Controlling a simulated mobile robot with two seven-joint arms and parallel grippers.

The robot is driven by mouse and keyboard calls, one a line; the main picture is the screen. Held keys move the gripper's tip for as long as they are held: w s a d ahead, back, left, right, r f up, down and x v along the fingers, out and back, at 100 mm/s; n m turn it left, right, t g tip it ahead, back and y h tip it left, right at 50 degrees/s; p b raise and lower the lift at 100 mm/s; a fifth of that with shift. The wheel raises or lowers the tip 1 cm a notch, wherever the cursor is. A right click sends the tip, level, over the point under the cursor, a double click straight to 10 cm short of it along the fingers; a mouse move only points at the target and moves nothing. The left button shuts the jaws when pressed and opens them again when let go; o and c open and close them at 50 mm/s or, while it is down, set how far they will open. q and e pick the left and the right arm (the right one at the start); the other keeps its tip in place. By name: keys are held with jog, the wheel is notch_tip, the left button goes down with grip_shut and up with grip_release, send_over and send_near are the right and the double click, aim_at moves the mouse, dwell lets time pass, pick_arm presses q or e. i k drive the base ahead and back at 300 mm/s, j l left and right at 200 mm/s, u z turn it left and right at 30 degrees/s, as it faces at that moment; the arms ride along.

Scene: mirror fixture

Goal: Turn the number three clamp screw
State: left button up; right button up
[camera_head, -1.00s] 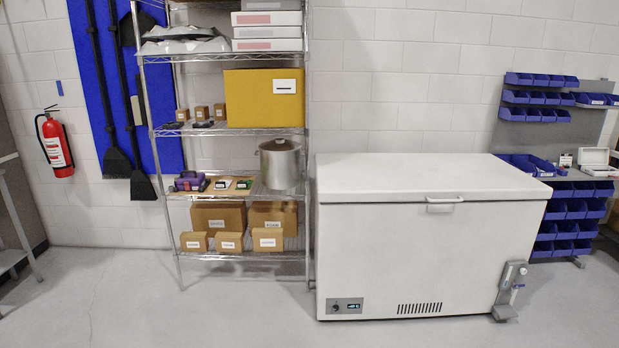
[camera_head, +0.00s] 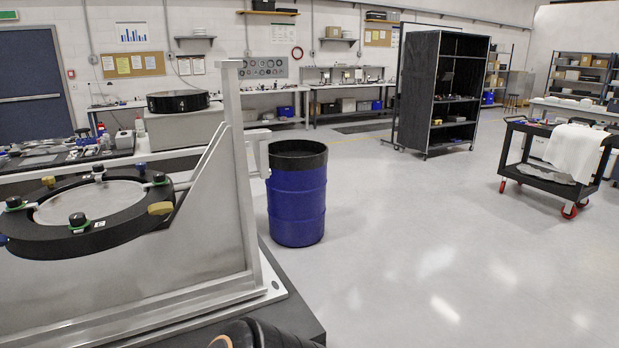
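A round mirror (camera_head: 95,203) sits in a black ring (camera_head: 120,234) on the mirror fixture (camera_head: 215,225), a grey metal frame at the left. Several black clamp screw knobs stand on the ring, some with green bases: one at the front (camera_head: 77,220), one at the right (camera_head: 159,179), one at the left (camera_head: 14,203). Yellow knobs show too, one on the ring's right front edge (camera_head: 160,208). No numbers are readable, so I cannot tell which screw is number three. Neither of my grippers is in view; a dark rounded part, probably my arm, shows at the bottom edge.
A blue drum (camera_head: 297,205) with a black rim stands right of the fixture. A black shelf cabinet (camera_head: 415,90) and a black cart (camera_head: 546,160) with red wheels stand farther right. Open floor (camera_head: 430,250) fills the right foreground. Workbenches line the back wall.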

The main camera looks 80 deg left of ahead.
aim_at(79, 221)
jog(key=u, duration=1.55)
